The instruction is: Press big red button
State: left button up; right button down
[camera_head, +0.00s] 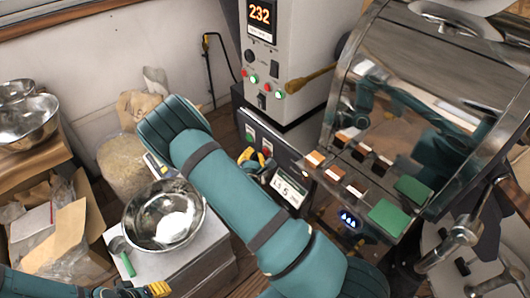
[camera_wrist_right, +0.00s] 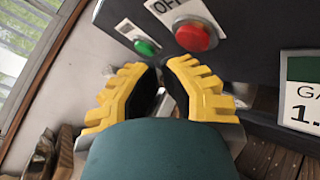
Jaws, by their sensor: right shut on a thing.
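The big red button (camera_wrist_right: 196,36) sits on a dark panel under an "OFF" label in the right wrist view. In the head view the red button (camera_head: 266,146) is small and just past my right gripper. My right gripper (camera_head: 256,158) has yellow fingers that come together below the buttons in the wrist view (camera_wrist_right: 162,76). It is shut; what is between the dark pads cannot be made out. The fingertips look apart from the button, but the depth is hard to judge. My left gripper (camera_head: 157,289) shows only partly at the bottom left; its jaw state is unclear.
A green button (camera_wrist_right: 147,46) is left of the red one. A white sign (camera_wrist_right: 302,100) stands to the right. A steel bowl (camera_head: 163,216) and a green-handled scoop (camera_head: 124,256) are left of my right arm. A shiny roaster (camera_head: 400,115) fills the right.

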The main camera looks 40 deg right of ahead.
jog(key=shift+d, duration=0.2)
dwell(0.7)
jog(key=shift+d, duration=0.25)
jog(key=shift+d, duration=0.4)
dwell(0.7)
dwell(0.3)
jog(key=shift+a, duration=0.85)
jog(key=a, duration=0.5)
jog(key=shift+s, duration=0.2)
dwell(0.7)
